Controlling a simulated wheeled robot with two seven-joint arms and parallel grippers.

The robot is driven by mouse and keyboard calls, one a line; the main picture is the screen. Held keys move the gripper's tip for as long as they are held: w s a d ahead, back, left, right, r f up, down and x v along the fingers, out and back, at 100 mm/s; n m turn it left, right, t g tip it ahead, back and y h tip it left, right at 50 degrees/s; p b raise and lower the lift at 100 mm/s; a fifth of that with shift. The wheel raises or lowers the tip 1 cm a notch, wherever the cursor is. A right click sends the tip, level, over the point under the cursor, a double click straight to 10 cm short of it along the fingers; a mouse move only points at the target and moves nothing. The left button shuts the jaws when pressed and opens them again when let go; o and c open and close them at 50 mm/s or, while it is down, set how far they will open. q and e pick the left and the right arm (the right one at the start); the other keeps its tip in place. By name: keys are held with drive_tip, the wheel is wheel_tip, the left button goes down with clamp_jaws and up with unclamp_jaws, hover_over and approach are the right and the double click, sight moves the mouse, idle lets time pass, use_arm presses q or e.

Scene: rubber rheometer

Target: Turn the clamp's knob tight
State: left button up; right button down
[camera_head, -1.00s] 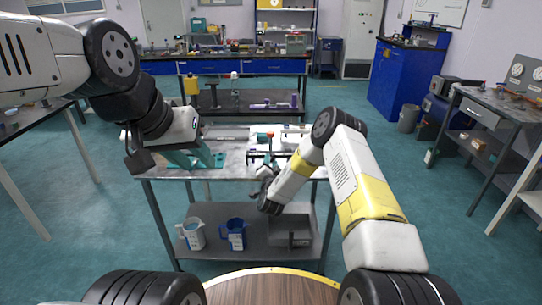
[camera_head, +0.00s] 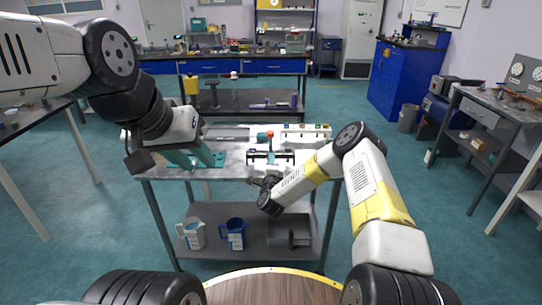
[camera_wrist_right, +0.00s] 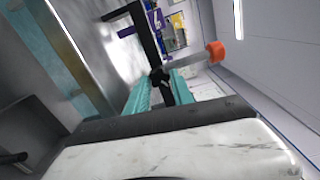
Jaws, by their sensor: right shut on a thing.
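The clamp (camera_head: 270,157) is a dark frame near the front of the metal table, with an orange-red-topped part (camera_head: 269,134) standing at it. In the right wrist view an orange end (camera_wrist_right: 215,51) sits on a pale rod. My right gripper (camera_head: 262,181) is at the table's front edge, just below the clamp. In its wrist view the teal fingers (camera_wrist_right: 160,90) are shut on the black knob (camera_wrist_right: 160,75), whose far side is partly hidden. My left gripper (camera_head: 195,158) is left of the clamp, low over the tabletop, with its teal fingers apart.
A pale rack (camera_head: 306,131) with several small items stands behind the clamp to the right. A flat grey tray (camera_head: 228,133) lies at the back. Two jugs (camera_head: 194,233) and a grey bin (camera_head: 289,232) stand on the lower shelf.

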drive_tip(key=m, duration=0.4)
drive_tip(key=shift+f, duration=0.15)
drive_tip(key=shift+m, duration=1.2)
drive_tip(key=c, duration=1.1)
unclamp_jaws()
drive_tip(key=s, duration=0.7)
drive_tip(key=shift+s, duration=0.4)
